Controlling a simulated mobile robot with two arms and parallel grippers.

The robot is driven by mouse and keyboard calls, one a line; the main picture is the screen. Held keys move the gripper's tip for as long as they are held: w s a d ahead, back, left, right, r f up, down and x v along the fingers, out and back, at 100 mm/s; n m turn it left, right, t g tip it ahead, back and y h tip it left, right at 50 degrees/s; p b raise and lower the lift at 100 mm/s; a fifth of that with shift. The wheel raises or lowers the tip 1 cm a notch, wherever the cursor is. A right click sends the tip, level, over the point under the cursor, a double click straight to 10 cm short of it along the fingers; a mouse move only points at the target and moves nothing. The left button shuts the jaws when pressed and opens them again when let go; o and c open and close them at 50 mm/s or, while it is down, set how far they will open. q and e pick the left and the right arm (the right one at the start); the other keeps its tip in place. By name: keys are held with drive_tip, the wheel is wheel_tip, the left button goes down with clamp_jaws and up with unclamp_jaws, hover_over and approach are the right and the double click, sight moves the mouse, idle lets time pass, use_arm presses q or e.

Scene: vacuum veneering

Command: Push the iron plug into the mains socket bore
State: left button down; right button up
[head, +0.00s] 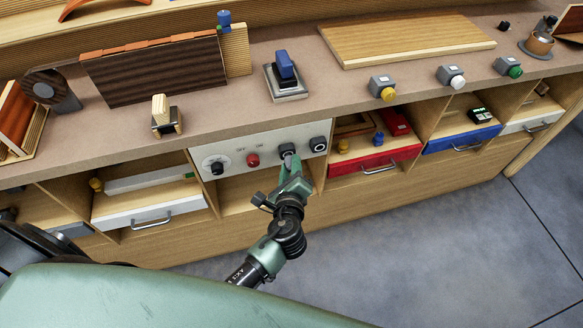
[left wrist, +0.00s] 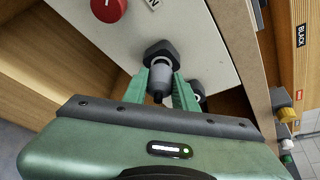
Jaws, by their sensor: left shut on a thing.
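The white control panel (head: 262,150) is set in the bench front and carries two dark round sockets at its right end. My left gripper (head: 289,162) is at the left socket (head: 281,152). In the left wrist view its green fingers (left wrist: 172,88) are shut on a grey cylindrical plug (left wrist: 158,76). The plug lines up with the black socket (left wrist: 160,50) and its front end meets it; how deep it sits is hidden. The right socket (head: 318,144) looks empty in the head view. My right gripper is not in view.
A red knob (head: 252,160) and a black dial (head: 214,166) are on the panel's left part. A blue iron (head: 285,66) rests on its stand above. Open drawers, red (head: 374,160) and white (head: 150,211), stick out on both sides. An open bay lies below the panel.

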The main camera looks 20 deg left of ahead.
sight(289, 169)
use_arm(q)
drive_tip(key=shift+w+a, duration=0.35)
drive_tip(key=shift+w, duration=0.1)
drive_tip(key=c, duration=1)
unclamp_jaws()
drive_tip(key=shift+c, duration=0.2)
drive_tip(key=v, duration=0.7)
drive_tip(key=shift+s+d+r, duration=0.15)
drive_tip(key=shift+s, duration=0.2)
